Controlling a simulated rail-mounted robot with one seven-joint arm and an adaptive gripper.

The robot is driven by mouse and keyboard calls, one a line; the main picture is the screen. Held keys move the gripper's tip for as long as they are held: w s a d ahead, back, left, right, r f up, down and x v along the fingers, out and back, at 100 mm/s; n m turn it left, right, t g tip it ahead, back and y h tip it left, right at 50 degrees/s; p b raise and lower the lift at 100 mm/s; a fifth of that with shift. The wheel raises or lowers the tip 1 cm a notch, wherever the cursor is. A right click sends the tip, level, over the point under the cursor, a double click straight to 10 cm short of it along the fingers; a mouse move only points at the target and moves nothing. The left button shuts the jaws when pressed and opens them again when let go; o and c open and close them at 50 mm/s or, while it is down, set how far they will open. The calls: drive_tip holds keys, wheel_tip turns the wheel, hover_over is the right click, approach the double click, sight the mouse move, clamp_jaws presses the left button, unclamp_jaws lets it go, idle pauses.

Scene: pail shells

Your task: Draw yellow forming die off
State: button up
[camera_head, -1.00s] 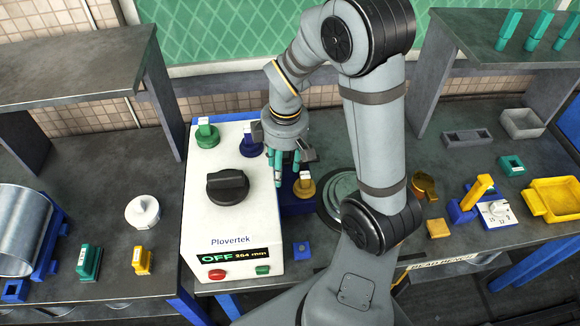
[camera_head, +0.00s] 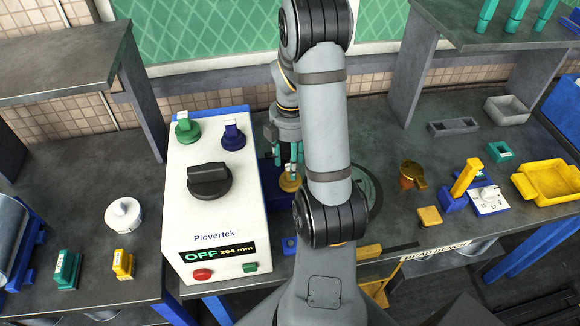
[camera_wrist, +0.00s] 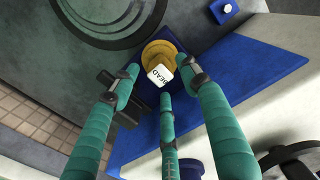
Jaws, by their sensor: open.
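The yellow forming die (camera_head: 290,182) is round and sits on the blue side part of the white Plovertek machine (camera_head: 214,219). In the wrist view the die (camera_wrist: 158,50) shows a white tag (camera_wrist: 160,75) reading "BEAD". My gripper (camera_head: 291,160) is at the die, with teal fingers pointing down. In the wrist view my gripper (camera_wrist: 162,76) has its fingers spread, with two tips on either side of the die and a third near the tag. It is open and holds nothing. I cannot tell whether any finger touches the die.
Green (camera_head: 187,130) and blue (camera_head: 232,138) tagged pieces stand on top of the machine, behind its black knob (camera_head: 209,180). A round grey-green plate (camera_head: 366,192) lies right of my arm. A yellow tray (camera_head: 548,184) is at the far right.

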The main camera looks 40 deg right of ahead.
drive_tip(key=shift+f, duration=1.6)
drive_tip(key=shift+c, duration=0.6)
clamp_jaws()
drive_tip(key=shift+o, duration=0.6)
unclamp_jaws()
drive_tip(key=shift+r, duration=0.15)
wheel_tip(320, 180, up, 10)
drive_tip(key=shift+r, duration=0.1)
